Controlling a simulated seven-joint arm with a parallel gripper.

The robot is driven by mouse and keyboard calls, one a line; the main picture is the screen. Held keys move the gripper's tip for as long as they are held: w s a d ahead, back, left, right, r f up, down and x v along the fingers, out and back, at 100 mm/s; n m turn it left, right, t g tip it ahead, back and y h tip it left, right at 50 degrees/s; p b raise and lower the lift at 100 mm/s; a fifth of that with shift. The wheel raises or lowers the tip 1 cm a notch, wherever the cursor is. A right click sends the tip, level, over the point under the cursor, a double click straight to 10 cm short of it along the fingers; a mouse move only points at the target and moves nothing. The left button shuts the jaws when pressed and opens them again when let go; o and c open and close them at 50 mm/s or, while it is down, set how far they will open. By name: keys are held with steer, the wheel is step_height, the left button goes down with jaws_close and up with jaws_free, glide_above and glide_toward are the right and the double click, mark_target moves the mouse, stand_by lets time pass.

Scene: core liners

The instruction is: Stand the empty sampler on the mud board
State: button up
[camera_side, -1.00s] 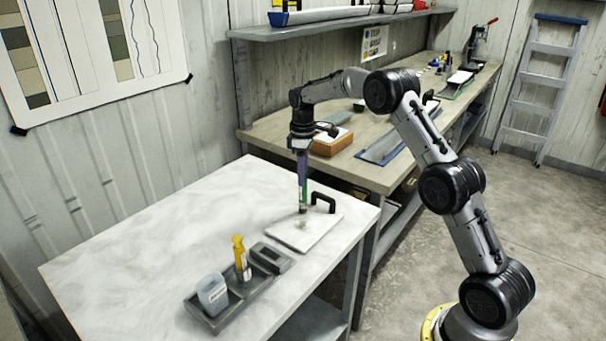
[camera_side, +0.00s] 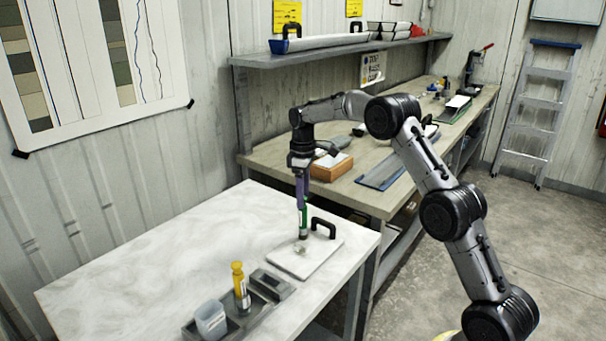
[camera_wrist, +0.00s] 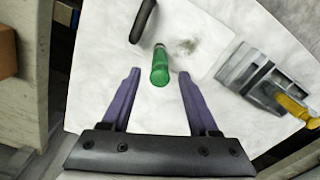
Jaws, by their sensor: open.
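The green sampler (camera_side: 304,222) stands upright on the white mud board (camera_side: 285,264), beside the board's black handle (camera_side: 322,226). In the wrist view the sampler (camera_wrist: 160,68) is seen from above, with a grey mud smear near its foot. My gripper (camera_side: 302,203) is above the board, pointing down, with its purple fingers at the sampler's upper end. In the wrist view my gripper (camera_wrist: 158,75) is open, one finger on each side of the sampler with gaps showing. Whether the sampler is empty cannot be seen.
The rest of the white table (camera_side: 150,265) is largely clear. A wooden bench (camera_side: 400,190) stands behind.

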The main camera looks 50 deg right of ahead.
step_height(320, 180, up, 10)
steer(key=s+a+r+m+t, duration=0.1)
steer(key=s+a+r+t, duration=0.1)
steer(key=s+a+r, duration=0.55)
steer(key=s+a+m+t, duration=0.1)
steer(key=s+a, duration=0.3)
steer(key=s, duration=0.6)
steer(key=s+a+m+t, duration=0.1)
steer(key=s+a, duration=0.4)
steer(key=s, duration=0.5)
steer(key=s+a+f+m+t, duration=0.1)
steer(key=s+f, duration=0.4)
steer(key=s, duration=0.3)
steer(key=shift+s+a+f+m+t, duration=0.25)
steer(key=shift+s+m+t, duration=0.05)
steer(key=shift+s, duration=0.05)
